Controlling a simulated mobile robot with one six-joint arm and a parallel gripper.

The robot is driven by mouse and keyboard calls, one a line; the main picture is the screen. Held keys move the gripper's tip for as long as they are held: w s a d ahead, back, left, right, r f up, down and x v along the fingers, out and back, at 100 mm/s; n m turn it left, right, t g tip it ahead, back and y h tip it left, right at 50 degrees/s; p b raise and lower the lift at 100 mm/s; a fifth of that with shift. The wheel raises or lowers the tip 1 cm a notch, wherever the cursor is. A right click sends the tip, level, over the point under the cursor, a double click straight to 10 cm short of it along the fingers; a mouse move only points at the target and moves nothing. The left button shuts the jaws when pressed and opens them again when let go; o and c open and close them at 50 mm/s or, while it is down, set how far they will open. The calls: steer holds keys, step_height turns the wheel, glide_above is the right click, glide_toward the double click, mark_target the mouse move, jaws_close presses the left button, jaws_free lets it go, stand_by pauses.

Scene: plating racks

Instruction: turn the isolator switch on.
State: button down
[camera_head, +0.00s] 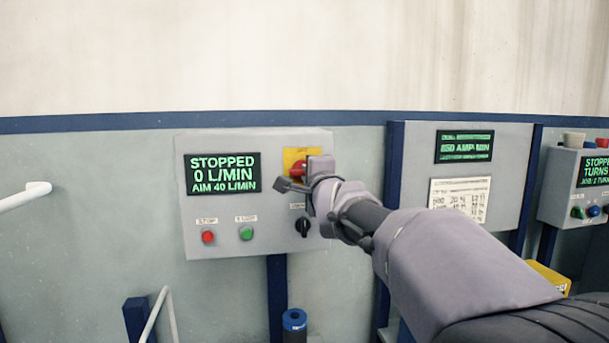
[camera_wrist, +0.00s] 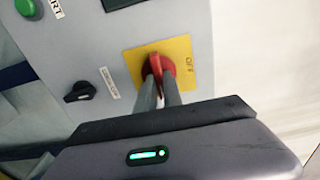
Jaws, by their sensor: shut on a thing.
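The isolator switch is a red knob (camera_head: 298,168) on a yellow plate (camera_head: 312,153) at the upper right of a grey control panel (camera_head: 230,241). In the wrist view the red knob (camera_wrist: 163,66) sits on the yellow plate (camera_wrist: 133,60), with a label reading OFF beside it. My gripper (camera_wrist: 160,80) is shut on the red knob, one finger on each side of its grip. In the head view my gripper (camera_head: 290,185) and wrist partly cover the knob and plate. The panel's display (camera_head: 222,173) reads STOPPED, 0 L/MIN, AIM 40 L/MIN.
Below the display are a red stop button (camera_head: 208,236) and a green start button (camera_head: 246,233). A black rotary knob (camera_head: 303,227) is below the isolator. An ampere panel (camera_head: 510,155) and another control box (camera_head: 560,185) stand to the right. A white rail (camera_head: 25,196) is at left.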

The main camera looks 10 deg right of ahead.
steer(key=c, duration=1.5)
jaws_free()
steer(key=s+p, duration=0.1)
steer(key=s, duration=1.6)
steer(key=shift+s, duration=0.25)
